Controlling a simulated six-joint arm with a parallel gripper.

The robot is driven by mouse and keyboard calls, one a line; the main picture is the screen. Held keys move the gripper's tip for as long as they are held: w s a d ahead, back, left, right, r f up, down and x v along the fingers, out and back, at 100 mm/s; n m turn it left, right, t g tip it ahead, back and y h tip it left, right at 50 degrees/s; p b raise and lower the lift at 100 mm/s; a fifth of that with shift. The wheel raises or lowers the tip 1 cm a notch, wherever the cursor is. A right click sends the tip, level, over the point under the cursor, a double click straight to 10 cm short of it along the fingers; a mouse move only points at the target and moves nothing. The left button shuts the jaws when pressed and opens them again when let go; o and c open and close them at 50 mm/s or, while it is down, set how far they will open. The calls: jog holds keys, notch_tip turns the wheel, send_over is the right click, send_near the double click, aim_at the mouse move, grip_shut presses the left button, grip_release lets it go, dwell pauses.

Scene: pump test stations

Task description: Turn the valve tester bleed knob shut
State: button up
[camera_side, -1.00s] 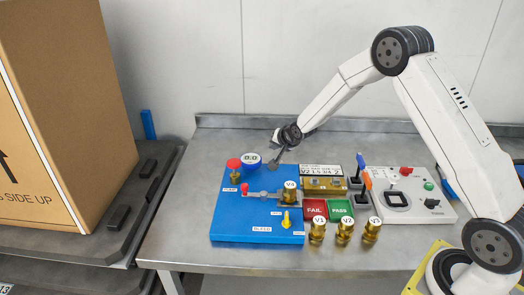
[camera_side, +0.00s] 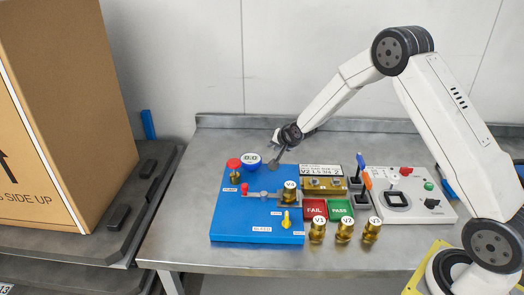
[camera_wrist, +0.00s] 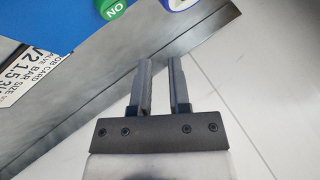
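The valve tester is a blue panel (camera_side: 228,222) on the bench. Its yellow bleed knob (camera_side: 286,220) sits near the front right corner, beside a white BLEED label (camera_side: 262,229); its exact turn angle is too small to read. A brass valve (camera_side: 290,195) with a round white cap stands on the panel behind the knob. The bleed knob is out of the wrist view.
Behind the bleed knob are a red pump knob (camera_side: 234,164) and a gauge (camera_side: 251,159) reading about 0.0. To the right are a job card (camera_side: 320,170), a red FAIL pad (camera_side: 314,209), a green PASS pad (camera_side: 340,209), loose brass valves (camera_side: 344,232) and a white control box (camera_side: 420,205).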

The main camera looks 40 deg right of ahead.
aim_at(287, 216)
jog(key=o, duration=0.7)
jog(key=shift+s+a, duration=0.2)
jog(key=shift+a, duration=0.05)
jog(key=shift+o, duration=1.1)
jog(key=s+a+n+g, duration=0.1)
jog(key=s+a+n, duration=0.1)
jog(key=n, duration=0.1)
jog(key=s+a+n+g, duration=0.2)
jog(key=s+a+n, duration=0.1)
jog(key=s+a+n+g+y, duration=0.1)
jog(key=s+a+n, duration=0.1)
jog(key=s+n, duration=0.1)
jog(key=shift+s+a+f+n+g, duration=0.25)
jog(key=shift+a+n+g, duration=0.1)
jog(key=shift+n, duration=0.25)
jog(key=s+a+n+g, duration=0.1)
jog(key=s+a+n, duration=0.1)
jog(key=s+n, duration=0.1)
jog(key=s+a+n+g, duration=0.2)
jog(key=s+n, duration=0.1)
jog(key=s, duration=0.1)
jog(key=s+a+r+n+g, duration=0.1)
jog(key=s+a+n, duration=0.1)
jog(key=s+n, duration=0.1)
jog(key=shift+s+r+n, duration=0.1)
jog(key=shift+s+n, duration=0.1)
jog(key=shift+n, duration=0.1)
jog(key=shift+f, duration=3.9)
jog(key=c, duration=1.2)
